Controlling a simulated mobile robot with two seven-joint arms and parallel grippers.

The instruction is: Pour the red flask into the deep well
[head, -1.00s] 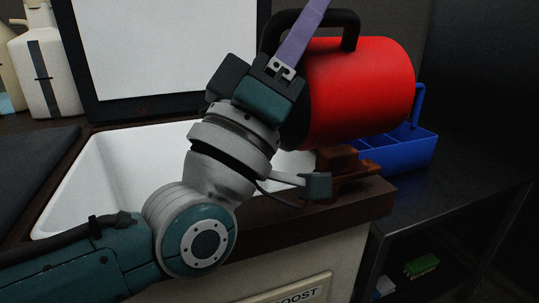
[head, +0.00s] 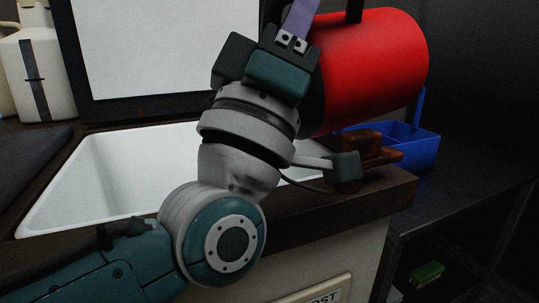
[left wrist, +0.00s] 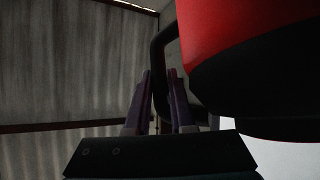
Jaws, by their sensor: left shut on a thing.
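The red flask (head: 372,65) lies tilted nearly on its side in the air, its black end toward the left. In the left wrist view the purple fingers (left wrist: 159,78) close around the black handle (left wrist: 158,60), beside the red body (left wrist: 245,30). I see no liquid. My right gripper is not in view.
A brown wooden object (head: 375,150) sits on the counter's right corner. A blue divided tray (head: 415,150) stands behind it. A white-panelled dark frame (head: 150,50) rises behind the well. A pale jug (head: 40,75) stands at left. A green item (head: 428,272) is on the shelf below.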

